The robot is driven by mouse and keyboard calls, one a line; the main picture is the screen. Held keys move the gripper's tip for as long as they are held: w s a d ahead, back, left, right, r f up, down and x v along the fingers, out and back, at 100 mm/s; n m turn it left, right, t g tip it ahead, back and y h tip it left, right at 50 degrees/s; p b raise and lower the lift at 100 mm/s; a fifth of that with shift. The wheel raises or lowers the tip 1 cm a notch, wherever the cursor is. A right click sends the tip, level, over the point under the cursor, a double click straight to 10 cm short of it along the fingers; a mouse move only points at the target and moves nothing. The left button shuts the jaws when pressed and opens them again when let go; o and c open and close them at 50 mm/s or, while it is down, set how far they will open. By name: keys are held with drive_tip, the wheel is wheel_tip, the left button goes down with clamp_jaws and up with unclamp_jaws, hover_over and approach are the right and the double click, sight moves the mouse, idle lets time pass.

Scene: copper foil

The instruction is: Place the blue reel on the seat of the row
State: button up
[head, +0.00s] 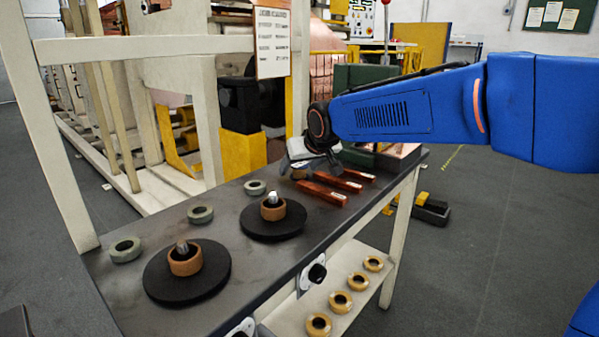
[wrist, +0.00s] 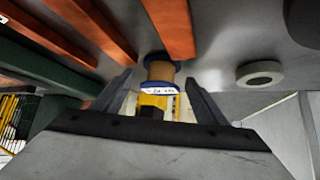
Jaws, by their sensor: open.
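The blue reel (wrist: 158,88) shows in the wrist view, with blue ends and a tan winding. It is between my gripper's (wrist: 158,84) two fingertips, with small gaps on both sides. In the head view my gripper (head: 300,168) is low over the far part of the dark table, and the reel is only a small tan patch beneath it, mostly hidden. Grey rings stand in a row along the table's left side: a near one (head: 126,249), a middle one (head: 200,214) and a far one (head: 255,187). I cannot tell which spot is the seat.
Copper bars (head: 323,194) lie beside my gripper. Two black discs (head: 187,286) (head: 273,227) with tan rings around pegs stand on the table (head: 225,252). Several tan rings (head: 341,302) lie on the lower shelf. A cream frame (head: 202,115) stands behind the table.

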drive_tip(key=shift+w+f, duration=0.15)
drive_tip(key=c, duration=1.3)
drive_tip(key=shift+o, duration=0.2)
